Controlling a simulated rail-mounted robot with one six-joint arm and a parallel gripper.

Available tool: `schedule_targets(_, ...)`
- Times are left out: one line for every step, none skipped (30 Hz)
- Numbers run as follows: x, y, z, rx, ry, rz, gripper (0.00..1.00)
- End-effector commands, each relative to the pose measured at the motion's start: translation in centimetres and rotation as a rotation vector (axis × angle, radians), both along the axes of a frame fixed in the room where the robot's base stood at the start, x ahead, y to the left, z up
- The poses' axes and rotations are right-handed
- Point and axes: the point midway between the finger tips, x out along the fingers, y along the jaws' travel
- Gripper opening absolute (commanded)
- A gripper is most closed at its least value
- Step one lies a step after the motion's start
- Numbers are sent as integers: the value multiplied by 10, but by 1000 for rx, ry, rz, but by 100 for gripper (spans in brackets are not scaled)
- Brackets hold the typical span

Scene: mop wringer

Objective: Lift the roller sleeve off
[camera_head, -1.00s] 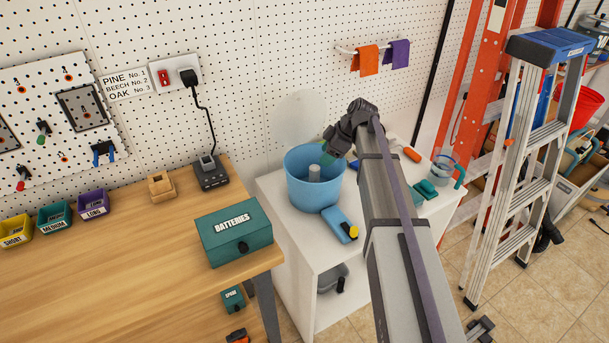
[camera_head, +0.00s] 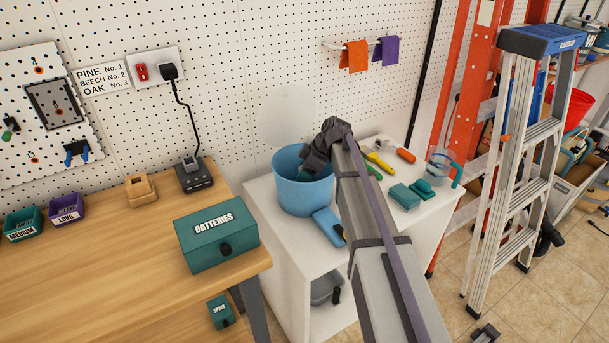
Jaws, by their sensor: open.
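The blue bucket (camera_head: 302,196) stands on the white cabinet, right of the wooden bench. My gripper (camera_head: 307,172) is open, dark grey, and reaches down over the right side of the bucket's mouth, at about rim height. My arm comes up from the lower right and covers part of the bucket's right side. The grey upright roller sleeve inside the bucket is mostly or wholly hidden behind my gripper. I cannot tell whether the jaws are around it or beside it.
Teal blocks (camera_head: 405,196), an orange-handled tool (camera_head: 397,152) and a clear jug (camera_head: 441,166) lie to the right. The batteries box (camera_head: 216,234) is on the bench to the left.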

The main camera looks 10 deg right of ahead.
Motion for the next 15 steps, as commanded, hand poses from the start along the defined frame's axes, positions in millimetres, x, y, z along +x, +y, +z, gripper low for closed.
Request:
schedule_targets(0,0,0,0,0,0,53)
schedule_targets(0,0,0,0,0,0,52)
schedule_targets(0,0,0,0,0,0,48)
schedule_targets(0,0,0,0,0,0,46)
schedule_targets(0,0,0,0,0,0,43)
schedule_targets(0,0,0,0,0,0,39)
schedule_targets(0,0,0,0,0,0,36)
schedule_targets(0,0,0,0,0,0,33)
schedule_targets(0,0,0,0,0,0,29)
schedule_targets(0,0,0,0,0,0,26)
schedule_targets(0,0,0,0,0,0,24)
schedule_targets(0,0,0,0,0,0,20)
schedule_targets(0,0,0,0,0,0,17)
schedule_targets(0,0,0,0,0,0,14)
schedule_targets(0,0,0,0,0,0,13)
